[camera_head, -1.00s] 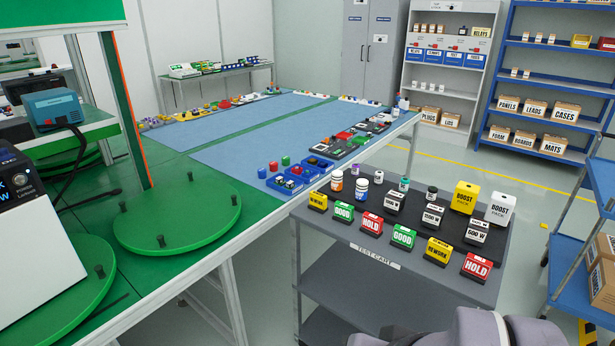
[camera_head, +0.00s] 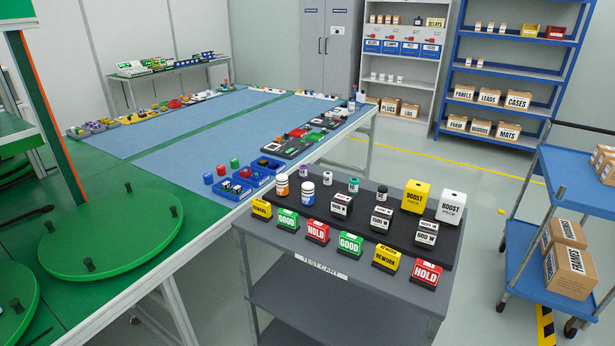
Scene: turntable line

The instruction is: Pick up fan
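I cannot make out a fan for certain. Small parts too small to name lie along the edges of the long table with blue mats (camera_head: 200,132). A dark grey tray (camera_head: 284,150) with dark, red, green and white parts lies on its right edge. Small blue bins (camera_head: 237,197) with mixed parts stand at its near right corner, beside loose red and blue round pieces. My gripper is not in view.
A grey test cart (camera_head: 345,276) stands in front, bearing coloured sign blocks, bottles, weights and boost packs. A green turntable (camera_head: 112,238) is at left. A blue trolley (camera_head: 577,181) with boxes is at right. Open floor lies between cart, trolley and blue shelves (camera_head: 513,75).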

